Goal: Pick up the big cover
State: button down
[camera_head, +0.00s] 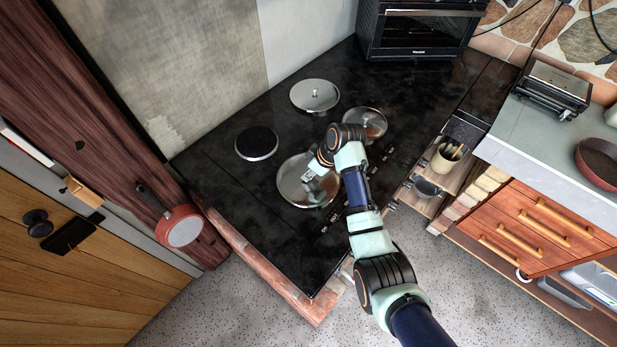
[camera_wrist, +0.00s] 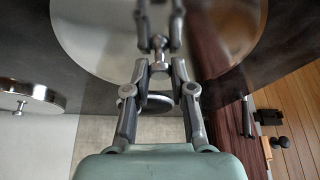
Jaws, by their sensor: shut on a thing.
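The big cover (camera_head: 292,184) is a wide, shiny metal lid at the front of the black stovetop. My gripper (camera_head: 313,174) is over its middle and shut on its knob. In the wrist view, the cover (camera_wrist: 90,35) fills the upper part, with my gripper (camera_wrist: 159,68) closed around the small grey knob (camera_wrist: 159,54). The fingers are mirrored in the shiny lid. I cannot tell whether the cover rests on the stovetop or is slightly raised. My gripper and arm hide part of it in the head view.
Two smaller metal lids, one at the back (camera_head: 314,95) and one at the right (camera_head: 366,122), lie on the stovetop. A bare black burner (camera_head: 256,143) is at left. A red pan (camera_head: 181,228) hangs at the left.

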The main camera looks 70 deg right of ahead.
jog(key=shift+r, duration=0.15)
notch_tip(320, 180, up, 20)
jog(key=p, duration=0.2)
